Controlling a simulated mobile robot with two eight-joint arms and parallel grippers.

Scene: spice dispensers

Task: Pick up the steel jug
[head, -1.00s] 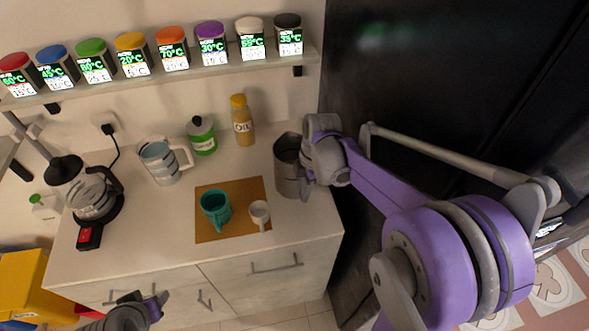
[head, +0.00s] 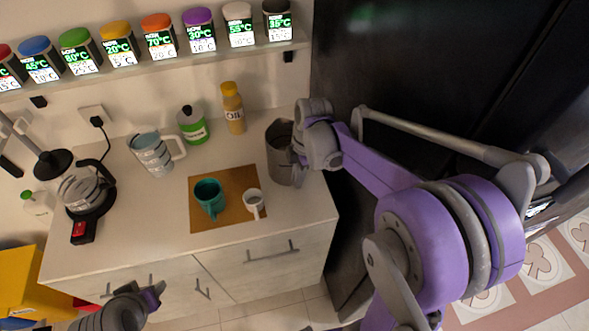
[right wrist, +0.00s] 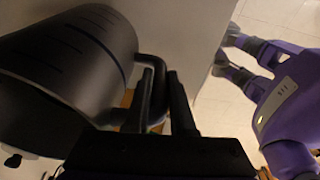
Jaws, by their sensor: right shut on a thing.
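The steel jug (head: 280,155) is a grey cylinder, open at the top, at the right end of the counter in the head view. It looks upright and on the counter, though a very small lift would be hard to tell. My right gripper (head: 301,152) is at its right side. In the right wrist view the jug's dark body (right wrist: 70,70) fills the left, and the right gripper (right wrist: 160,85) is shut on the jug's handle (right wrist: 153,65). My left gripper (head: 153,295) is low at the front of the counter, apart from the jug; its jaw state is unclear.
A brown mat (head: 235,211) holds a teal mug (head: 209,198) and a small white cup (head: 254,203) left of the jug. An oil bottle (head: 233,108) and green bottle (head: 192,125) stand behind. A dark tall cabinet (head: 400,90) is close on the right. A dispenser shelf (head: 150,68) hangs above.

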